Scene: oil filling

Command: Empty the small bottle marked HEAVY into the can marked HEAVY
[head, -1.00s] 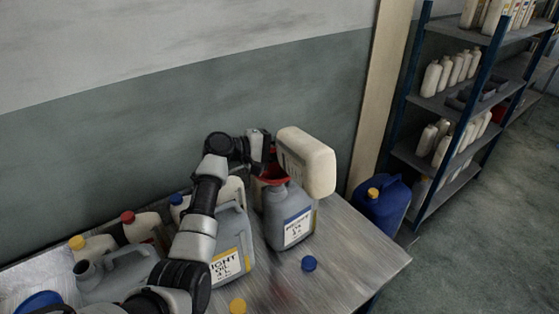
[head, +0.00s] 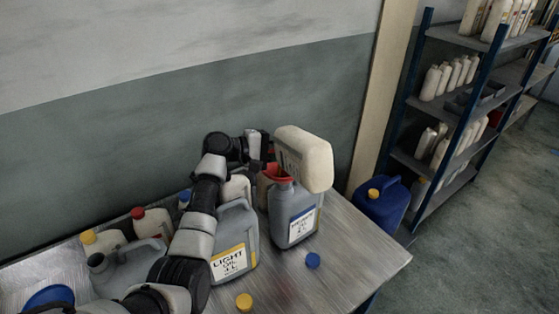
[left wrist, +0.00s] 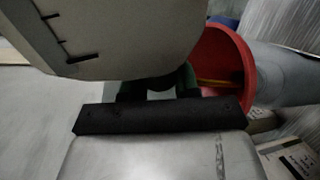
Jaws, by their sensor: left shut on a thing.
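My left gripper (head: 268,148) is shut on a large white bottle (head: 308,160), held tilted on its side above a red funnel (head: 279,173). The funnel sits in the mouth of a grey can (head: 294,215) with a blue-banded label; I cannot read its wording surely. The left wrist view shows the bottle (left wrist: 120,35), the black gripper (left wrist: 155,88) and the red funnel (left wrist: 238,70). A thin yellow streak (left wrist: 215,83) shows inside the funnel, perhaps oil. The bottle's mouth is hidden. My right gripper is not in view.
A grey can marked LIGHT OIL (head: 232,255) stands left of the blue-banded can. A blue cap (head: 313,260) and a yellow cap (head: 244,301) lie on the metal table (head: 360,255). Several capped bottles (head: 150,222) stand at left. A blue jerrycan (head: 380,205) stands beyond the table.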

